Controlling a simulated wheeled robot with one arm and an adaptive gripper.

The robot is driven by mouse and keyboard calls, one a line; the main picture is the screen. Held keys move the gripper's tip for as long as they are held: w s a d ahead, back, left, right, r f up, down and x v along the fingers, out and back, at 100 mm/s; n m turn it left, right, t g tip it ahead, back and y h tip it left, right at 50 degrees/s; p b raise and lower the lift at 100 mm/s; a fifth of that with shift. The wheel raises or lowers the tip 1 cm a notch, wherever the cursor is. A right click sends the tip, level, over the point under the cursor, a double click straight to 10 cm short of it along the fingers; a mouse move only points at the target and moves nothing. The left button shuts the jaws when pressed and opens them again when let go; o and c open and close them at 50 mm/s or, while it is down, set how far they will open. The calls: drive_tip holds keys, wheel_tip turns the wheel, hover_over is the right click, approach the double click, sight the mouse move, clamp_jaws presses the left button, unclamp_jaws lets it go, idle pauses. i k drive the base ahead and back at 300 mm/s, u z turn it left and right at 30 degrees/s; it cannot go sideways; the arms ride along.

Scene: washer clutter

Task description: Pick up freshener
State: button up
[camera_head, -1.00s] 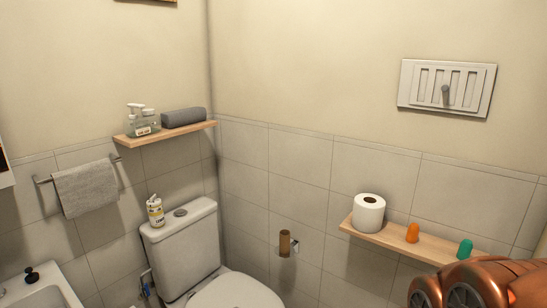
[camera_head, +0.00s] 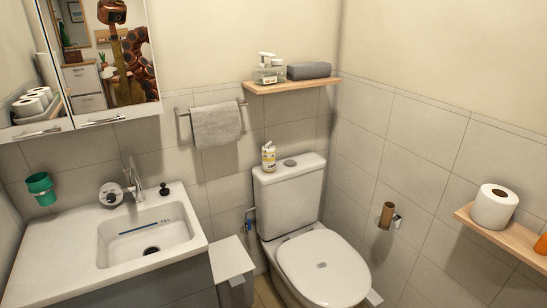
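The frames do not clearly show which item is the freshener. An orange item (camera_head: 541,244) is cut off by the right edge, on the wooden shelf at the right; its shape suggests a small air freshener. A white bottle with a yellow label (camera_head: 268,156) stands upright on the toilet tank (camera_head: 290,178). My gripper is not directly in view. The mirror shows a copper-coloured reflection of my body, but the gripper's state cannot be read there.
A toilet paper roll (camera_head: 494,207) stands on the right shelf (camera_head: 488,228). A wooden shelf (camera_head: 290,86) holds a soap dispenser (camera_head: 268,72) and a rolled grey towel (camera_head: 309,71). The sink counter (camera_head: 60,262), mirror cabinet (camera_head: 100,60) and toilet lid (camera_head: 322,266) bound the room.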

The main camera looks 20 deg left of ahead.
sight(268, 159)
drive_tip(key=u, duration=0.45)
drive_tip(key=k, duration=0.6)
drive_tip(key=u, duration=1.05)
drive_tip(key=i, duration=2.25)
